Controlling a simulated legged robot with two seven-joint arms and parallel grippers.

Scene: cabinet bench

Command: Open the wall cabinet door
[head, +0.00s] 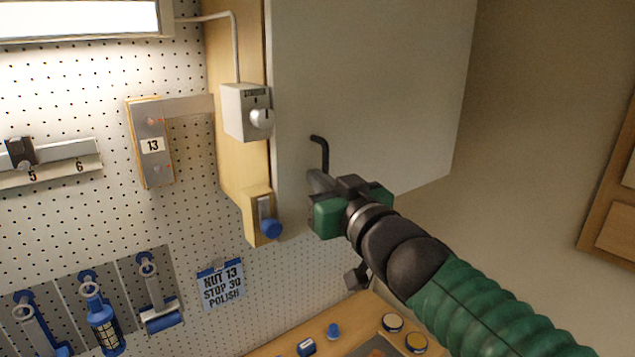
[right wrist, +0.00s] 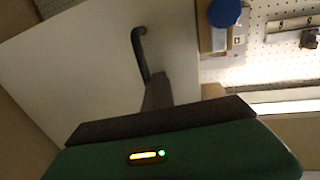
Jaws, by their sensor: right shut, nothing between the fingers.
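The wall cabinet door (head: 390,80) is a plain pale panel at the upper middle of the head view. It meets the wooden cabinet side (head: 233,140), and I see no clear gap between them. A black bent bar handle (head: 323,150) sits low near the door's left edge. My right gripper (head: 318,182) is shut and empty, its fingertips just below the handle's lower end. In the right wrist view, the handle (right wrist: 140,50) rises from behind the finger (right wrist: 157,92) on the door (right wrist: 85,60); whether they touch I cannot tell. My left gripper is out of view.
A white switch box (head: 246,112) and a blue-knobbed latch block (head: 262,215) are on the cabinet side, left of the handle. Pegboard with hung tools (head: 103,318) lies further left. A bench (head: 290,340) with knobs is below. Space right of the door looks clear.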

